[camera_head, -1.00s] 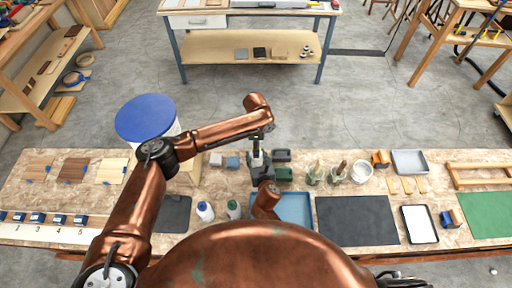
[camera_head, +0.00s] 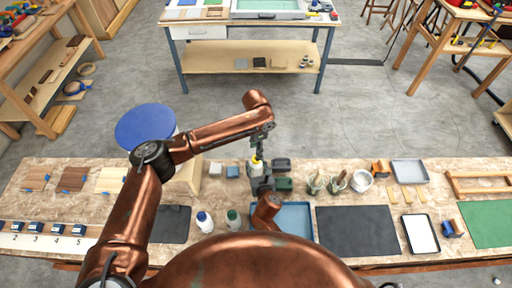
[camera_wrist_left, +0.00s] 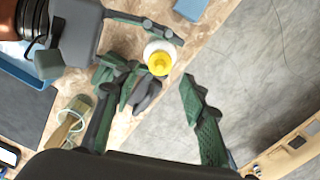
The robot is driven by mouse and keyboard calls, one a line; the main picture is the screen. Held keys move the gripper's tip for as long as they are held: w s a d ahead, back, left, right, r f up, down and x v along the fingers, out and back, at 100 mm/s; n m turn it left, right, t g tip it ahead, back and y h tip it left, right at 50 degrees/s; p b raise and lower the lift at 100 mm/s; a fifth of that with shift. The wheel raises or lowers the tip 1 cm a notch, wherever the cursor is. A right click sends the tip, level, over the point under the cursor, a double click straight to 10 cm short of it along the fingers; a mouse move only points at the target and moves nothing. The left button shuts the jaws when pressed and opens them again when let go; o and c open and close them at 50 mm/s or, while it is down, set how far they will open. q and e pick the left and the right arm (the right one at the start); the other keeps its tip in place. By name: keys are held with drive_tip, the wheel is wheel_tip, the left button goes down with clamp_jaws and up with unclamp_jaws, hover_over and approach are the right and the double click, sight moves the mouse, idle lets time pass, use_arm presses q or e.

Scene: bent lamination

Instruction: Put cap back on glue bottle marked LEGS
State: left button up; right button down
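A white bottle with a yellow top (camera_head: 256,163) stands above the far edge of the bench; the yellow top (camera_wrist_left: 159,63) faces the left wrist camera. No label is readable. My right gripper (camera_head: 260,180) has its fingers around the bottle's body and appears shut on it. My left gripper (camera_head: 262,143) is just above and beyond the bottle. I see no separate loose cap.
A white bottle with a blue cap (camera_head: 204,222) and one with a green cap (camera_head: 233,219) stand at the front. Dark blocks (camera_head: 283,165), glass jars (camera_head: 314,183) and a blue tray (camera_head: 294,217) are nearby. A blue-topped stool (camera_head: 145,125) stands behind.

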use_arm(q)
wheel_tip(320, 180, up, 2)
drive_tip(key=n, duration=0.5)
drive_tip(key=shift+f, duration=4)
drive_tip(key=shift+c, duration=0.3)
clamp_jaws()
drive_tip(key=shift+o, duration=1)
unclamp_jaws()
